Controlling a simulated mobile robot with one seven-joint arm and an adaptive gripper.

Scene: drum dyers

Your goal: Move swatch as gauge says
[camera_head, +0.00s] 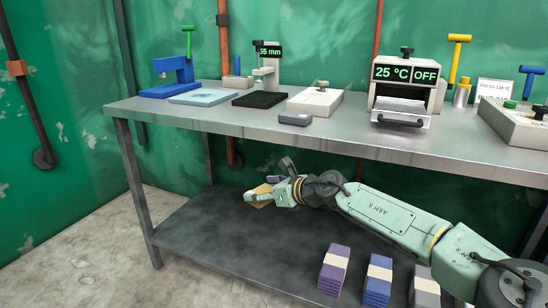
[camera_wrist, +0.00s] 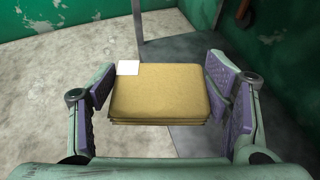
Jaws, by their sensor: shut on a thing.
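My gripper (camera_head: 272,192) is at the left of my outstretched arm, below the tabletop's front edge and above the lower shelf. It is shut on a tan-yellow folded swatch (camera_wrist: 160,92), a layered stack with a small white tag (camera_wrist: 128,67) at its far left corner. In the head view the swatch (camera_head: 258,198) is small and partly covered by the fingers. A gauge (camera_head: 268,72) with a black base stands on the table; its display (camera_head: 269,50) seems to read 35 mm, its first digit partly covered by a black knob.
The metal table (camera_head: 215,112) carries a blue-framed device (camera_head: 175,72), a pale blue pad (camera_head: 200,97), a white plate (camera_head: 316,101), a grey block (camera_head: 295,118) and a press (camera_head: 405,95) showing 25 °C and OFF. Purple (camera_head: 334,268), blue (camera_head: 378,280) and grey (camera_head: 425,290) stacks stand on the lower shelf (camera_head: 230,240).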

